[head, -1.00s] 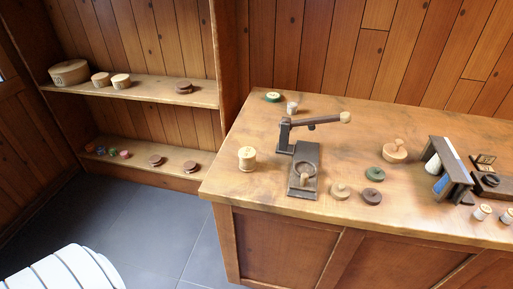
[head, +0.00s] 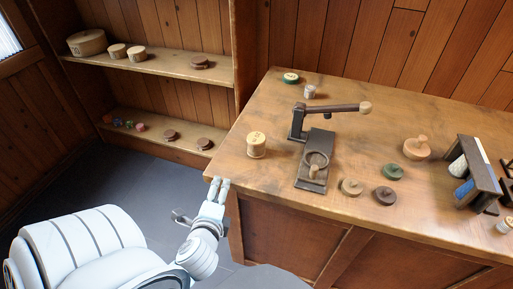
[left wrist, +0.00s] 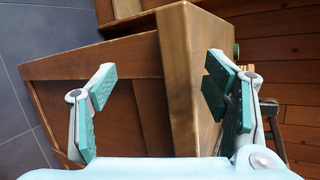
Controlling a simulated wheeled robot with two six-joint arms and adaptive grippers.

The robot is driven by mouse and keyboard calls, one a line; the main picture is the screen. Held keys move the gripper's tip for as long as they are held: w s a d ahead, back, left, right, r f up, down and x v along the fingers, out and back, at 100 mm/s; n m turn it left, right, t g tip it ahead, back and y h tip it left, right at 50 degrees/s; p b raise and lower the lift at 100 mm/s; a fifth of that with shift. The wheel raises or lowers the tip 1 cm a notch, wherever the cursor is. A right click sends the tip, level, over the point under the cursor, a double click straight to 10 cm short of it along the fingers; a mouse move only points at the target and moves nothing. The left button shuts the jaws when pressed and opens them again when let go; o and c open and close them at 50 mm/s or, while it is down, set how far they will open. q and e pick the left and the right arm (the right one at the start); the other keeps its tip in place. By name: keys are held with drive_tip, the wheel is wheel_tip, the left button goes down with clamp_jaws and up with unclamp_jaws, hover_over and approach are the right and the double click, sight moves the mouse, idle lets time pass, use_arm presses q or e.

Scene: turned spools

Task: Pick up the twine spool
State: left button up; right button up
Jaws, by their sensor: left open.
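The twine spool, which I take to be the pale cream spool with a marked top (head: 256,145), stands upright on the left part of the wooden counter (head: 232,160). My left gripper (head: 218,184) is just off the counter's front left corner, in front of and to the left of the spool, apart from it. The spool cannot be made out in that view. My right gripper is not in view.
A dark lever press (head: 318,160) stands right of the spool. Several knobbed discs and a dark rack (head: 478,172) lie further right. Shelves (head: 150,62) stand at the left. The counter's left front corner is clear.

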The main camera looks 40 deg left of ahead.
sight(253, 145)
use_arm(q)
drive_tip(key=w+d+r+m+t+h, duration=0.1)
drive_tip(key=w+d+r+m+t, duration=0.2)
drive_tip(key=m, duration=0.6)
drive_tip(key=w+r+m+t, duration=0.3)
drive_tip(key=r+m+t, duration=0.1)
drive_tip(key=m, duration=0.5)
drive_tip(key=shift+h, duration=0.4)
drive_tip(key=p+x, duration=0.1)
drive_tip(key=x, duration=1.2)
drive_tip(key=shift+w, duration=0.3)
drive_tip(key=shift+s+r, duration=0.1)
drive_tip(key=c, duration=1.3)
